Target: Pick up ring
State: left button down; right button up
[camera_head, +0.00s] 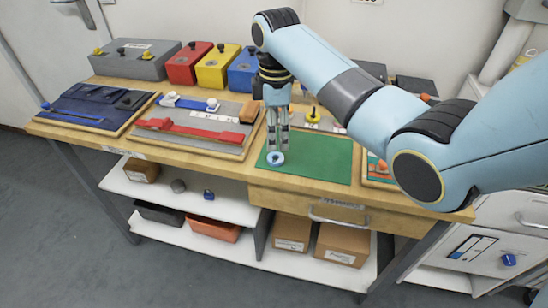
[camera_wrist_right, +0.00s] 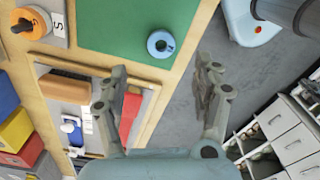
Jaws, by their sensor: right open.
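In the right wrist view the ring (camera_wrist_right: 161,44) lies on the green mat (camera_wrist_right: 130,20) near the mat's edge, beyond the fingertips. My right gripper (camera_head: 278,146) points down above the mat, with its fingertips close to the ring in the head view. In the wrist view my right gripper (camera_wrist_right: 163,75) has its fingers apart and nothing between them. I cannot tell the exact height of the fingertips over the ring. My left gripper is not in view.
A grey board with red and blue pieces (camera_head: 195,127) and a brown block (camera_head: 249,112) lie left of the mat. Red (camera_head: 189,62), yellow (camera_head: 217,66) and blue boxes stand behind. A dark blue board (camera_head: 95,107) lies far left. The table's front edge is close to the ring.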

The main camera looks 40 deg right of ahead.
aim_at(277, 153)
notch_tip(277, 153, down, 7)
jog(key=shift+s+d+f, duration=0.1)
jog(key=shift+s+f, duration=0.05)
jog(key=shift+f, duration=0.05)
dwell(0.3)
jog(key=c, duration=0.8)
